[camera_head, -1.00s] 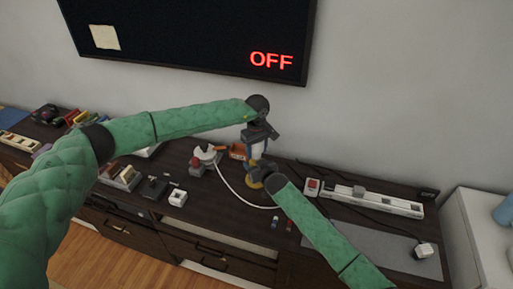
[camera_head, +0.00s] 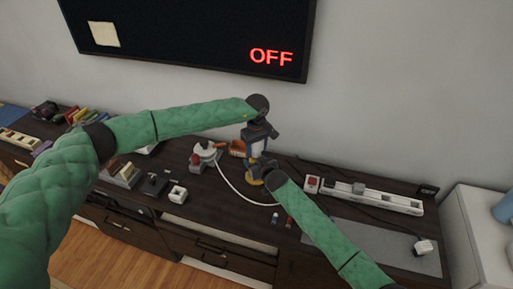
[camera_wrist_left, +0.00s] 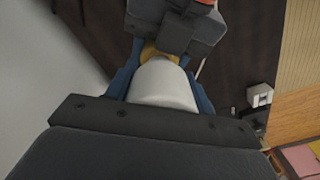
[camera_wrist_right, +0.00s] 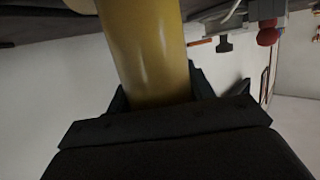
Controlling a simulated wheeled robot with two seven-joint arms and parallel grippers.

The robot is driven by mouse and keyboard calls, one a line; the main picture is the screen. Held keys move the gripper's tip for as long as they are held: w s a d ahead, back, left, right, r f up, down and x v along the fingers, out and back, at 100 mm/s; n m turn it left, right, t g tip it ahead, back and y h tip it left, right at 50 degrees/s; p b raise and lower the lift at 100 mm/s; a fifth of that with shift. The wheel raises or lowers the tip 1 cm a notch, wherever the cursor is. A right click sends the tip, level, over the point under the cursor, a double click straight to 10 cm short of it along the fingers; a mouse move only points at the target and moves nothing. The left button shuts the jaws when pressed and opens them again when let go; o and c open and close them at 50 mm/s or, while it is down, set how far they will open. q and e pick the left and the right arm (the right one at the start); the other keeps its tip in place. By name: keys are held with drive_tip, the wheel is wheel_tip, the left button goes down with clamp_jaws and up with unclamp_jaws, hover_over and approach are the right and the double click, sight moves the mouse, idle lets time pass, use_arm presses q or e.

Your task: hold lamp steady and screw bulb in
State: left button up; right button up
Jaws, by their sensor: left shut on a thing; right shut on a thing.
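The lamp's yellow round base (camera_head: 253,182) stands on the dark cabinet top in the head view. Its thick yellow stem (camera_wrist_right: 148,50) fills the upper middle of the right wrist view. My right gripper (camera_head: 260,167) is shut on the stem from the side, low down. The white bulb (camera_wrist_left: 165,86) sits between the blue fingers of my left gripper (camera_head: 257,148), which is shut on it from above. The bulb is directly over the lamp, above my right gripper. The contact between bulb and socket is hidden, so I cannot tell how they are seated.
A white cord (camera_head: 235,190) curves over the cabinet top (camera_head: 215,215). A white power strip (camera_head: 372,199) with a red switch (camera_head: 312,184) lies to the right, near a grey mat (camera_head: 350,240). Small items crowd the left. The wall screen (camera_head: 200,35) reads OFF.

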use_arm(q)
drive_tip(key=shift+f, duration=0.3)
drive_tip(key=m, duration=0.6)
idle(0.4)
drive_tip(key=o, duration=1)
drive_tip(key=shift+c, duration=0.2)
drive_tip(key=shift+r, duration=2.25)
drive_tip(key=shift+o, duration=0.5)
